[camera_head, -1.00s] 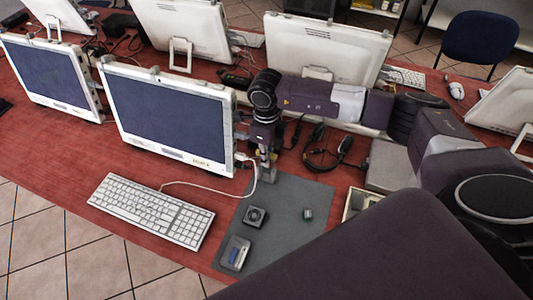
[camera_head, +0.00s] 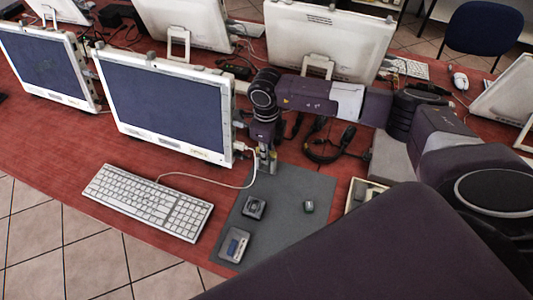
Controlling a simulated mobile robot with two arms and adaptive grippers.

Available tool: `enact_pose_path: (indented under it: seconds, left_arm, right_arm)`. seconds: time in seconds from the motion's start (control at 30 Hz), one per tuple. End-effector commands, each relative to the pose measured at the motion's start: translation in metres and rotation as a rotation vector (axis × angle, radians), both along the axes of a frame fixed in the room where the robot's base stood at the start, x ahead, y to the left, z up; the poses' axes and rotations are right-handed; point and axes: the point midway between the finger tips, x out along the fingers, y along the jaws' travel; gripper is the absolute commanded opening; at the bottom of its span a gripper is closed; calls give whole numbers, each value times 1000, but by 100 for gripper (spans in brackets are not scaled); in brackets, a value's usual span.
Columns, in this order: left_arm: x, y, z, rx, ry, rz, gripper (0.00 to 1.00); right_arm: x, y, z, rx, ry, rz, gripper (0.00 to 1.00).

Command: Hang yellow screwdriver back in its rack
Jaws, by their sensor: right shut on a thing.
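My right gripper (camera_head: 267,160) points down at the back left edge of the grey mat (camera_head: 290,226), just right of the nearest monitor. It is shut on a small, partly yellowish thing (camera_head: 272,158). The fingers cover most of it, and it is too small to tell whether it is the yellow screwdriver. No other yellow screwdriver shows clearly. I cannot make out a screwdriver rack. My left gripper is not in view.
A white cable (camera_head: 205,187) runs from the keyboard (camera_head: 150,202) to near my right gripper. A black square thing (camera_head: 254,207), a small green-grey thing (camera_head: 309,206) and a grey case with blue (camera_head: 234,245) lie on the mat. Dark cables (camera_head: 325,150) lie behind it.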

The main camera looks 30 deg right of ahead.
Motion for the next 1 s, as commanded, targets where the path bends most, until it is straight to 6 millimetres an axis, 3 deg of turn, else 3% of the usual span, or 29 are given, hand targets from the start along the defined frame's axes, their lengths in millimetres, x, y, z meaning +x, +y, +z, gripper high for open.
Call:
enact_pose_path:
  seconds: [1.0]
  left_arm:
    - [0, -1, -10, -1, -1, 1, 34]
  right_arm:
    - [0, 0, -8, 0, 0, -1, 0]
